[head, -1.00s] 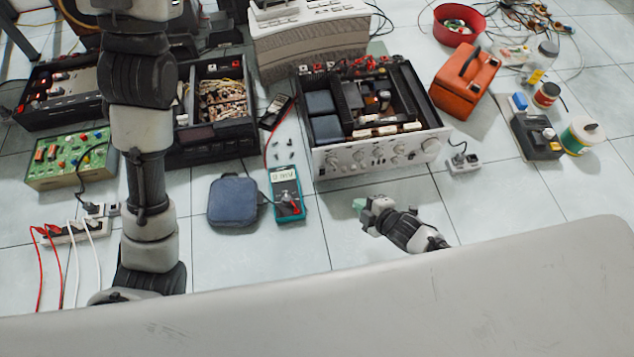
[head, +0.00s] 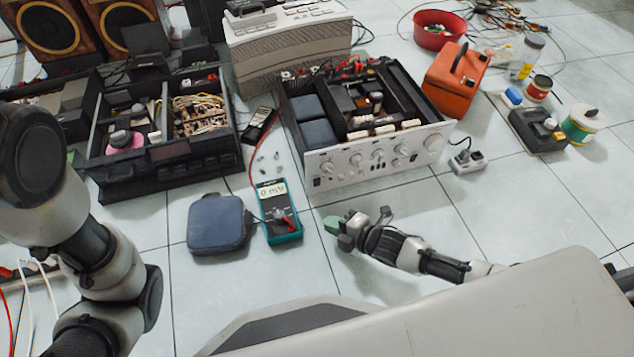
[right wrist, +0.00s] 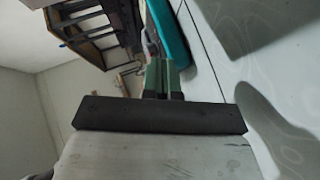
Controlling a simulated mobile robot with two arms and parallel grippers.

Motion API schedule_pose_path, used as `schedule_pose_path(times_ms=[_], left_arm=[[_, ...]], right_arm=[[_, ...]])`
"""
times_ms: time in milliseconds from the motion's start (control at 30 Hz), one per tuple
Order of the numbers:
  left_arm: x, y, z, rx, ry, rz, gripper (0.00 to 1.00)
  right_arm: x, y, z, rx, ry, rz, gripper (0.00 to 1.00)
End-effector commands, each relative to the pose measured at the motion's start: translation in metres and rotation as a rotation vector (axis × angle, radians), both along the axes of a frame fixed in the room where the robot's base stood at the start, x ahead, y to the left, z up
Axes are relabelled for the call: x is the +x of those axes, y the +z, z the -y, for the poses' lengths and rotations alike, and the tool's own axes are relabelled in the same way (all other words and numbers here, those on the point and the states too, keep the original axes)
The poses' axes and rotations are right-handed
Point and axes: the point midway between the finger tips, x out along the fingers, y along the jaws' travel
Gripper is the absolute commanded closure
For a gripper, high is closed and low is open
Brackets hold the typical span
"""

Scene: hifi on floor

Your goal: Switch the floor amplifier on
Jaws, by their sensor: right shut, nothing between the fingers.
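The floor amplifier (head: 345,171) is a silver-fronted unit with its top off, standing on the tiles in the middle of the head view. Its front panel has several knobs and faces me. My right gripper (head: 338,232) has green fingertips and is shut and empty. It is low over the floor in front of the panel's left end, apart from it. In the right wrist view the green fingers (right wrist: 157,78) are together, pointing away from the camera; the amplifier's knobs cannot be made out there. My left arm shows at the left of the head view, but its gripper does not.
A teal multimeter (head: 278,228) and a blue pouch (head: 217,222) lie left of my right gripper. A black open unit (head: 165,165) stands farther left. A small socket block (head: 467,162) and an orange case (head: 455,82) are right of the amplifier. Bare tiles lie before the amplifier.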

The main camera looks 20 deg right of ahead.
Motion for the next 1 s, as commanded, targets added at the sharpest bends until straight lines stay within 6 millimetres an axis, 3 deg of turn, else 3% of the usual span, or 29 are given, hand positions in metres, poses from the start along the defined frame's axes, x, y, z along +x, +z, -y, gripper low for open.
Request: schedule_pose_path(times_ms=[267, 700, 1000], left_arm=[[0.001, -0.005, 0.0, 0.0, 0.0, -0.002, 0.46], [0.001, -0.039, 0.0, 0.0, 0.0, -0.002, 0.46], [0.001, -0.045, 0.0, 0.0, 0.0, -0.002, 0.46]], right_arm=[[0.008, 0.0, 0.0, 0.0, -0.001, 0.002, 1.0], [0.065, 0.005, -0.002, -0.001, 0.0, 0.003, 1.0], [0.086, 0.01, -0.003, 0.0, -0.001, 0.0, 1.0]])
